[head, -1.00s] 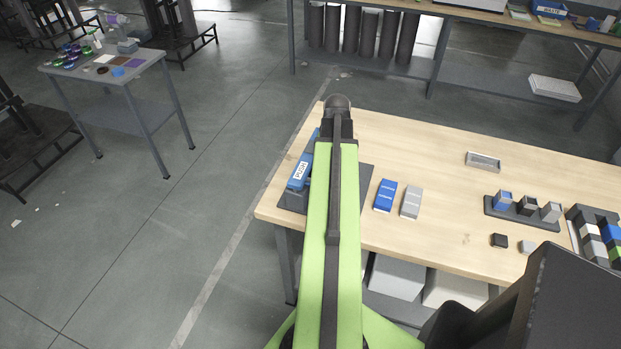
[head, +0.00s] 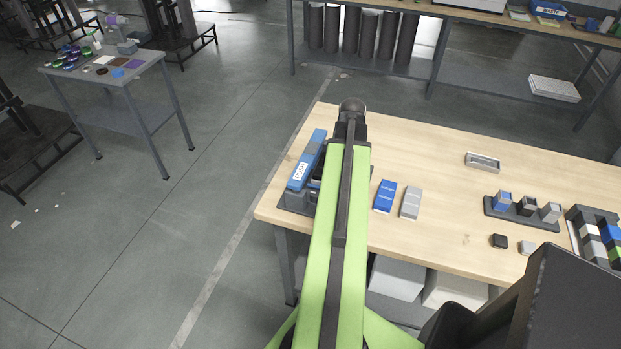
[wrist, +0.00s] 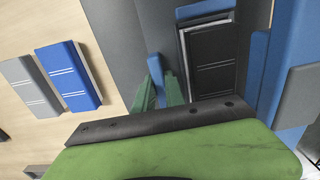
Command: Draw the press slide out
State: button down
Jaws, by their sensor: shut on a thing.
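The press (head: 304,170) stands at the near left corner of the wooden table, with a long blue bar bearing a white label over a dark grey base. In the wrist view a black slide (wrist: 212,62) with a pale edge and white lines lies beside the blue bar (wrist: 290,65). My gripper (wrist: 163,92) has its green fingers close together on a narrow blue tab (wrist: 160,94), left of the black slide. I cannot see how the tab joins the slide. In the head view my green arm hides the gripper and part of the press.
A blue block (head: 385,196) and a grey block (head: 411,203) lie just right of the press. Farther right are a metal tray (head: 483,162) and a dark rack (head: 520,212) of small blocks. The table between is mostly clear.

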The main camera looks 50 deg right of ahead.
jog(key=shift+s+d, duration=0.35)
jog(key=shift+s, duration=0.75)
jog(key=shift+s+d, duration=0.3)
jog(key=shift+s, duration=0.75)
jog(key=shift+s+d, duration=0.35)
jog(key=shift+s, duration=0.75)
jog(key=c, duration=1.5)
grip_release()
notch_tip(320, 180, up, 7)
jog(key=p, duration=0.7)
